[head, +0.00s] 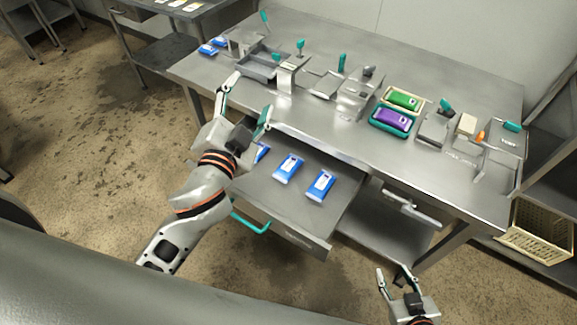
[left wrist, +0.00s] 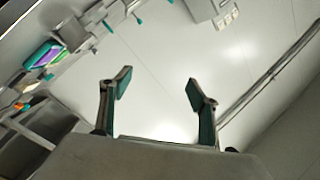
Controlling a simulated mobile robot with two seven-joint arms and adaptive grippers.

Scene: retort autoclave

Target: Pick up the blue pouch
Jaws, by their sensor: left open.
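Several blue pouches are in view. In the head view, one blue pouch (head: 288,167) and another blue pouch (head: 320,185) lie apart in the open drawer (head: 262,199). A third blue pouch (head: 262,152) there is partly hidden by my left gripper. Two more blue pouches (head: 208,49) lie at the table's far left corner. My left gripper (head: 248,102) is open and empty, above the drawer's left side near the table's front edge. In the left wrist view its fingers (left wrist: 157,88) are spread with nothing between them. My right gripper (head: 392,276) has its fingers apart, low at the bottom right.
The steel table (head: 330,135) carries metal fixtures with teal handles. A green pouch (head: 404,99) and a purple pouch (head: 391,120) lie in trays on it. A beige basket (head: 536,232) stands at the right. A teal drawer handle (head: 250,224) sticks out in front.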

